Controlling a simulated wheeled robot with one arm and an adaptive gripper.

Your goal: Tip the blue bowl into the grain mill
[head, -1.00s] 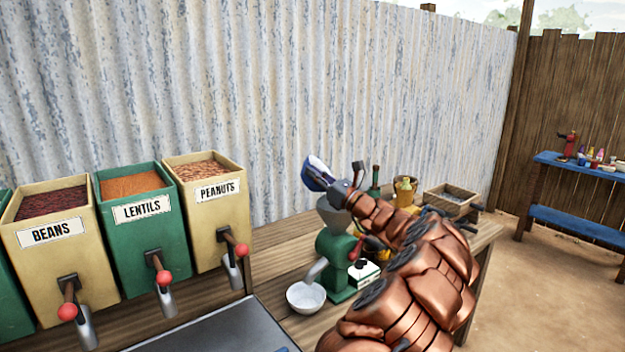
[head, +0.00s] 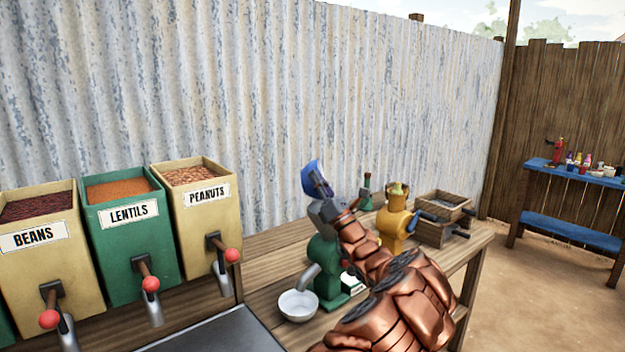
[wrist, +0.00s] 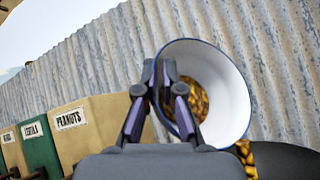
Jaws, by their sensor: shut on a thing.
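The blue bowl (head: 311,181) is tipped steeply above the green grain mill (head: 326,262). In the wrist view the bowl's white inside (wrist: 232,95) faces me, with golden-brown grain low in it. More grain (wrist: 244,152) shows below the rim, beside a dark rounded shape that looks like the mill's hopper (wrist: 285,160). My gripper (wrist: 160,72) is shut on the bowl's rim; in the head view my gripper (head: 320,195) hides most of the hopper.
A white bowl (head: 298,305) stands under the mill's spout. A yellow mill (head: 395,222), a green bottle (head: 366,192) and wooden boxes (head: 440,220) stand right of it. Labelled bins of beans, lentils and peanuts (head: 206,215) stand left. A corrugated wall is behind.

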